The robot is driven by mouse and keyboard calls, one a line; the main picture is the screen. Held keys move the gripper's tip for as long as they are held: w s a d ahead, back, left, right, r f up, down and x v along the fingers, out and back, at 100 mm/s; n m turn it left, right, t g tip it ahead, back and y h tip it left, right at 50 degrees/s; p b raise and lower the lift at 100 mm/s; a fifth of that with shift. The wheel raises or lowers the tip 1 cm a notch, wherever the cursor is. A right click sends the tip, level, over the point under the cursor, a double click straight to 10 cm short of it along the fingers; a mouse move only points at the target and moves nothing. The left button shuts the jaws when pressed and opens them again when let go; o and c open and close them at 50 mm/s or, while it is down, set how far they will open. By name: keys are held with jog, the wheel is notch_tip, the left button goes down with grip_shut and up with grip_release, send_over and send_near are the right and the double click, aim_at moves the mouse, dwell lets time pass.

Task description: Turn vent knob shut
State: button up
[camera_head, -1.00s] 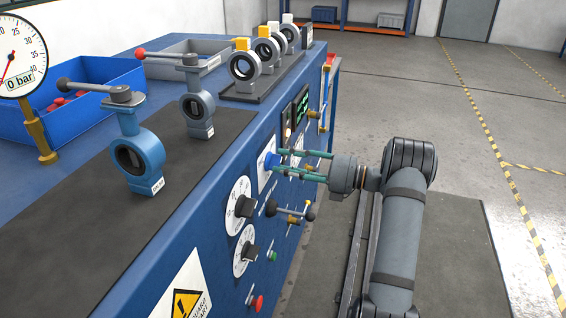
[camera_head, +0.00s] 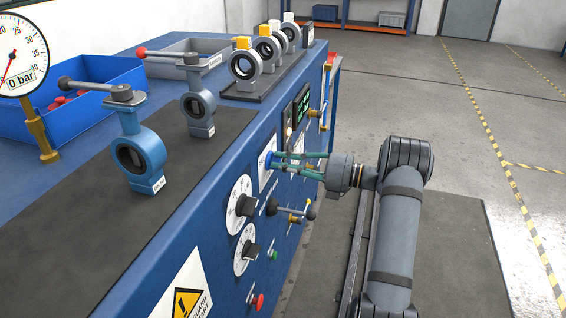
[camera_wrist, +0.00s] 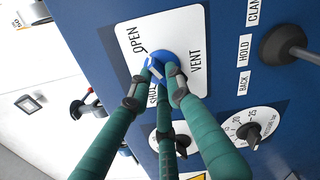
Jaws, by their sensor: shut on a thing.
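The blue vent knob (camera_wrist: 150,78) sits on a white plate (camera_wrist: 188,28) on the blue panel. The plate reads OPEN, VENT and a partly hidden SHUT. My gripper (camera_wrist: 163,75) has green fingers closed around the knob. A pale mark shows on the knob between the fingertips, but where it points is hard to tell. In the head view my gripper (camera_head: 277,163) reaches the panel from the right, and the blue knob (camera_head: 265,160) shows partly behind the fingertips.
Black dial knobs (camera_head: 245,206) and a lever (camera_head: 309,210) stick out of the panel below my gripper. Valves (camera_head: 137,158) stand on the bench top. The floor to the right is open.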

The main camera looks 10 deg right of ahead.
grip_shut()
jog(key=shift+n, duration=0.4)
jog(key=shift+f+n+b, duration=0.15)
jog(key=shift+n+b, duration=3.55)
jog(key=shift+n, duration=0.15)
jog(key=shift+f+n+b, duration=0.15)
jog(key=shift+n+b, duration=3.55)
jog(key=shift+n, duration=0.2)
jog(key=shift+f+n+b, duration=0.15)
jog(key=shift+n+b, duration=3.55)
jog(key=shift+n, duration=0.15)
jog(key=o, duration=0.8)
grip_release()
